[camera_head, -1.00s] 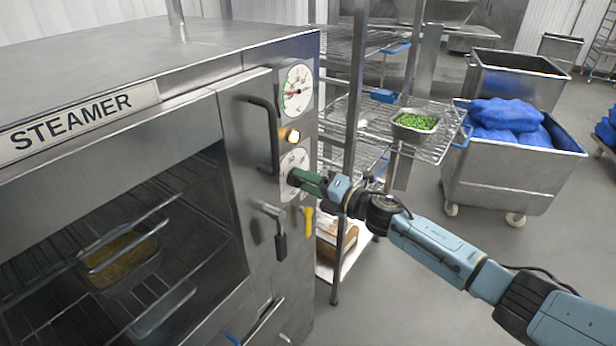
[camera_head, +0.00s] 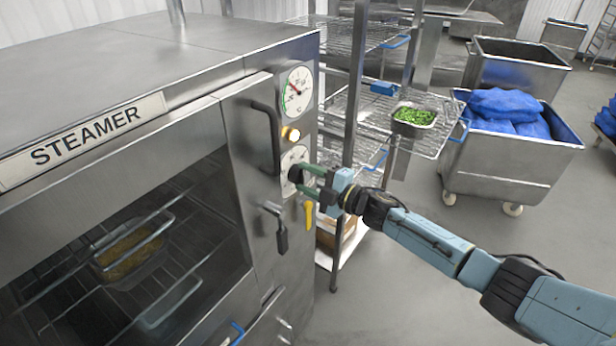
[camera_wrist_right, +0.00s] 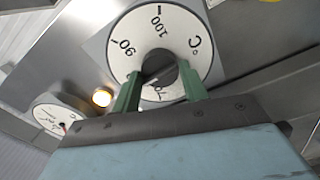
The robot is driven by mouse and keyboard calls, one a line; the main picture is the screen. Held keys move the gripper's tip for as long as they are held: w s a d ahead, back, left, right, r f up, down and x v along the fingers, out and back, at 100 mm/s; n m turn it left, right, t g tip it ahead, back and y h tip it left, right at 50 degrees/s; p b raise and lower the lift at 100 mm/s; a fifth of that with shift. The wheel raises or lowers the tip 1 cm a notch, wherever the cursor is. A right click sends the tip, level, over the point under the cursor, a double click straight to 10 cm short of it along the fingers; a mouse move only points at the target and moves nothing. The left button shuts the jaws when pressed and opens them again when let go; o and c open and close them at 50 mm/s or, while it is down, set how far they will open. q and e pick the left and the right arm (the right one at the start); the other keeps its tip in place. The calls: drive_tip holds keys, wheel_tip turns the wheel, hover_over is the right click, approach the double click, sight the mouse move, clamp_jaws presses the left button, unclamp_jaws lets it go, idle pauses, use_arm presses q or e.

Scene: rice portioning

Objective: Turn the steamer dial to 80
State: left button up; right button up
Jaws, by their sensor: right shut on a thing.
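The steamer dial is a round white plate (camera_wrist_right: 187,30) with a black knob (camera_wrist_right: 160,68) on the steamer's front panel; it also shows in the head view (camera_head: 295,173). The 80 is not visible, and the knob's exact setting is unclear. My right gripper (camera_wrist_right: 161,85) has its green fingers on either side of the knob and is shut on it. It also shows in the head view (camera_head: 305,178). My left gripper is not in view.
A gauge (camera_head: 297,91) and a lit lamp (camera_head: 291,135) sit above the dial. A door handle (camera_head: 268,135), a black lever (camera_head: 281,235) and a yellow handle (camera_head: 308,215) are close by. A wire rack with a pan of green food (camera_head: 413,118) stands right of the steamer.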

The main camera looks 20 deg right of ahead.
idle(0.5)
drive_tip(key=o, duration=1)
drive_tip(key=b+v, duration=0.1)
drive_tip(key=v, duration=1.2)
drive_tip(key=shift+s+d, duration=0.15)
